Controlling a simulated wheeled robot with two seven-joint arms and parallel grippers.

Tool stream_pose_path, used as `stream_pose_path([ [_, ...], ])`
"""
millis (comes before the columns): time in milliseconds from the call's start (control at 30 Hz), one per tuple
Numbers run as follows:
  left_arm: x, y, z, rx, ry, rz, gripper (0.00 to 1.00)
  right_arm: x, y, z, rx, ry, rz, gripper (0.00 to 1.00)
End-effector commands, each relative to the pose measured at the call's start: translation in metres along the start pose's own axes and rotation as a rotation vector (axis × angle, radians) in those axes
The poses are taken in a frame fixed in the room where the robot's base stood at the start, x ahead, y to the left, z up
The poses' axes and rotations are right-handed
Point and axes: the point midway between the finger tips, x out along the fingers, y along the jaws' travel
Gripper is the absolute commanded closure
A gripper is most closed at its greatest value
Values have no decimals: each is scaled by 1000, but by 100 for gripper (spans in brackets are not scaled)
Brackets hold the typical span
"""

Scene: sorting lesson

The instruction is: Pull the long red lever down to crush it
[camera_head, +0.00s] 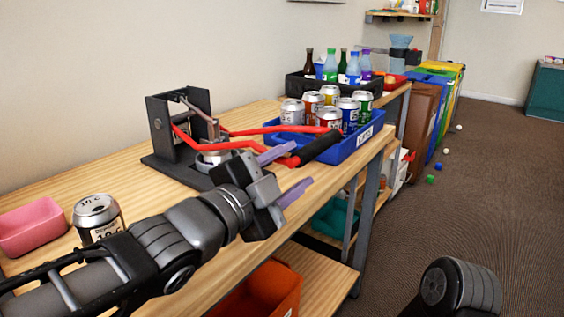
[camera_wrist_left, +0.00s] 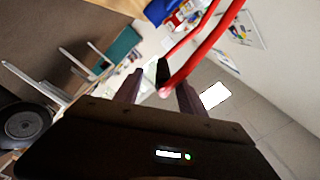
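The can crusher (camera_head: 160,125) is a black upright frame on a black base on the wooden bench. Its long red lever (camera_head: 275,129) has two red bars that reach toward the right and a black grip (camera_head: 318,148) at the end. A silver can (camera_head: 215,157) sits low in the crusher, partly hidden by my arm and the lever. My left gripper (camera_head: 288,172) is open, its purple fingers on either side of the lever near the grip. In the left wrist view the red bar (camera_wrist_left: 205,47) and black grip (camera_wrist_left: 162,72) show between the fingers; contact cannot be told. My right gripper is out of view.
A blue tray (camera_head: 362,137) of several cans stands right of the crusher, close to the grip. A black crate (camera_head: 304,86) of bottles is behind it. A pink bin (camera_head: 30,226) and another can (camera_head: 98,216) stand at left. An orange bin (camera_head: 262,292) is below.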

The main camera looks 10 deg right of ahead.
Motion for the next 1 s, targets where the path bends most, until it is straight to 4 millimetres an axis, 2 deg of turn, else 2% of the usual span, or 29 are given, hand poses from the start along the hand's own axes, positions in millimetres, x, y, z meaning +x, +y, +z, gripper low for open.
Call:
stream_pose_path([
  [33,-8,-4,-3,3,-2,1,54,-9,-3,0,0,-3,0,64],
  [200,-22,0,0,0,-3,2,54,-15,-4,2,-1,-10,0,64],
  [667,-27,0,1,-1,-3,1,54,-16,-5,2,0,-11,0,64],
  [1000,-50,-2,-1,1,-1,0,54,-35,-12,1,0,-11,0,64],
])
